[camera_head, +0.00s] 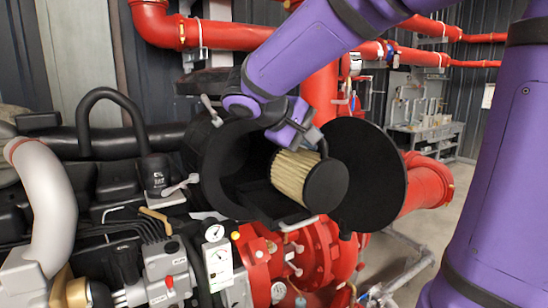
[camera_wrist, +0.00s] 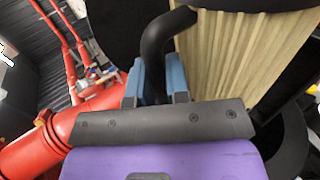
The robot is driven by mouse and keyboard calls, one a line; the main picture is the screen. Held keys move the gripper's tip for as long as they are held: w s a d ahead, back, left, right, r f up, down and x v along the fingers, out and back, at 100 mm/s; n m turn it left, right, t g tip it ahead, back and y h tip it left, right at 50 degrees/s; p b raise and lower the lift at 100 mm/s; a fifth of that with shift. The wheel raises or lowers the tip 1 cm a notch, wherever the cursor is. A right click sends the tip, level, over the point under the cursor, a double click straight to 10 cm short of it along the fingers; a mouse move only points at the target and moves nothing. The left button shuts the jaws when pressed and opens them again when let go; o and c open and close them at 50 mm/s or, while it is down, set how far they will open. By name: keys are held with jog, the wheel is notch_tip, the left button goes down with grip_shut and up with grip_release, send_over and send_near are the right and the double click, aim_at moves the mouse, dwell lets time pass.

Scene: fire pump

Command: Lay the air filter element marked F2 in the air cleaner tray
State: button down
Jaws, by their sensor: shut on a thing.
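The air filter element (camera_head: 296,174) has cream pleats and a black end cap facing the head camera. No F2 mark is readable on it. It is held at the open mouth of the black air cleaner housing (camera_head: 220,165), over the tray (camera_head: 262,200) inside; I cannot tell whether it touches the tray. My gripper (camera_head: 318,143) is shut on the element's curved black handle. In the wrist view the blue fingers (camera_wrist: 162,80) close around this handle, and the pleats (camera_wrist: 245,50) fill the upper right.
A round black cover (camera_head: 375,175) stands open right of the housing. Red pipes (camera_head: 430,190) run behind and to the right. Gauges (camera_head: 214,233) and red flanges (camera_head: 315,250) lie below. A black hose (camera_head: 110,95) arches at the left.

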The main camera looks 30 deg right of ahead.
jog(key=w+a+f, duration=0.1)
jog(key=w+f, duration=0.3)
jog(key=w, duration=0.7)
jog(key=shift+w+a+f, duration=0.2)
jog(key=shift+a+f, duration=0.1)
jog(key=shift+a, duration=0.05)
jog(key=c, duration=1.1)
grip_release()
jog(key=shift+f, duration=0.15)
